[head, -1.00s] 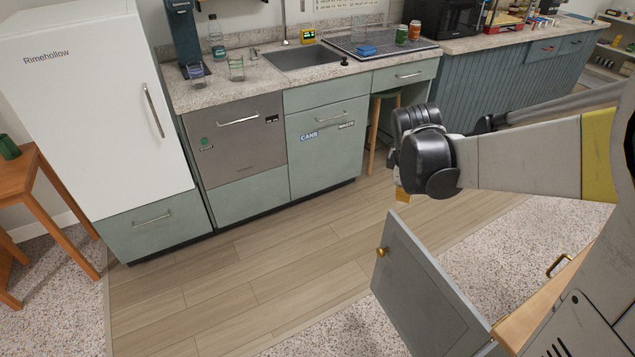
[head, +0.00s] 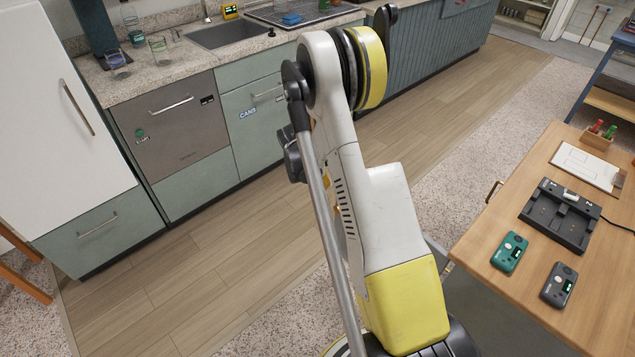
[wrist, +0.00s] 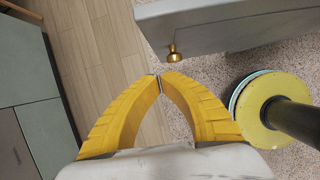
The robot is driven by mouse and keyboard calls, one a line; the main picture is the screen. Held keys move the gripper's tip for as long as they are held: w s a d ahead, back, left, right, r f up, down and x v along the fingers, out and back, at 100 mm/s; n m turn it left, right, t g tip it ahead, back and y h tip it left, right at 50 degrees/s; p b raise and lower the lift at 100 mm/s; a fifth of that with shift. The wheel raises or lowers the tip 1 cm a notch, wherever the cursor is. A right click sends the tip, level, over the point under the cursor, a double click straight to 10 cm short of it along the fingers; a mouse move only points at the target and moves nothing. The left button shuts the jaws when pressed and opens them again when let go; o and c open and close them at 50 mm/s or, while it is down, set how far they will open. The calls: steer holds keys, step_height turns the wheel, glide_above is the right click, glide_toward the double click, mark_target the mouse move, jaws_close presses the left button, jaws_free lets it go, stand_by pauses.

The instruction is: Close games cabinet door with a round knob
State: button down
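The games cabinet door (wrist: 235,22) is a grey panel across the top of the wrist view. Its round brass knob (wrist: 172,54) sticks out from its face. My gripper (wrist: 158,79) has two yellow fingers whose tips meet, with nothing seen between them. The tips are just short of the knob and slightly left of it in the picture; the exact gap is hard to tell. In the head view my arm hides most of the door and gripper.
The wooden cabinet top (head: 480,245) at right holds a black charger dock (head: 560,218), a green device (head: 509,252) and a grey device (head: 558,286). Teal kitchen cabinets (head: 195,185) and a white fridge (head: 55,130) stand at left. The wood floor between is clear.

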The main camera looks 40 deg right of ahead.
steer(key=d+f+b, duration=0.2)
steer(key=d+f, duration=0.1)
steer(key=d, duration=0.2)
steer(key=shift+d+f+b, duration=0.25)
steer(key=shift+f+b, duration=0.1)
